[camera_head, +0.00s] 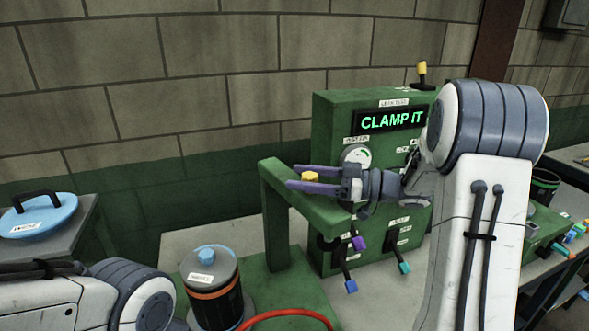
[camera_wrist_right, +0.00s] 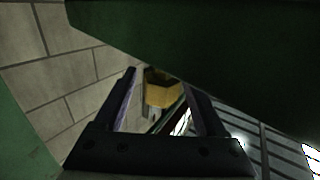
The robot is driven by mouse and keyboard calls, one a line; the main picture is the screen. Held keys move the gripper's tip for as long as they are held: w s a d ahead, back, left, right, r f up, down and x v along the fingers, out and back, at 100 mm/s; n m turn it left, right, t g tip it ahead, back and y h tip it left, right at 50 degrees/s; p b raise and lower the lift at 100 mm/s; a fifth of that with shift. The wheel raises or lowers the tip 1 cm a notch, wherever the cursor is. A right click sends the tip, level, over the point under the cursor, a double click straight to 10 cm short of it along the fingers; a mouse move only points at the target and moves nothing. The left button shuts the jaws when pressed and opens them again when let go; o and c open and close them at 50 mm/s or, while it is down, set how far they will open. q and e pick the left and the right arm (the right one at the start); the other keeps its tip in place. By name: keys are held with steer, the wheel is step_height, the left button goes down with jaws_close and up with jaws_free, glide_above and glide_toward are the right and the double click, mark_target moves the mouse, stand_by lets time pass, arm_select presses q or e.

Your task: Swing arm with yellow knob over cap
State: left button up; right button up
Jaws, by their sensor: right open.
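A green swing arm (camera_head: 325,211) reaches to the right from the top of a green post (camera_head: 277,230) in the head view. The yellow knob (camera_head: 310,176) stands up from this arm. My right gripper (camera_head: 292,176) is open, with its purple-grey fingers on either side of the knob in the head view. In the right wrist view the knob (camera_wrist_right: 162,92) shows between the fingers; contact cannot be told. A dark canister with an orange band has a blue cap (camera_head: 207,256) on top, left of the post and apart from the arm. My left gripper is out of view.
A green panel box reading CLAMP IT (camera_head: 392,121) stands behind, with coloured levers (camera_head: 404,267) on its front. A red ring (camera_head: 287,317) lies at the front. A blue lid (camera_head: 40,215) sits on the left bench. Blocks lie at far right.

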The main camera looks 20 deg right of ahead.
steer(key=shift+x, duration=0.9)
jaws_close()
stand_by(0.8)
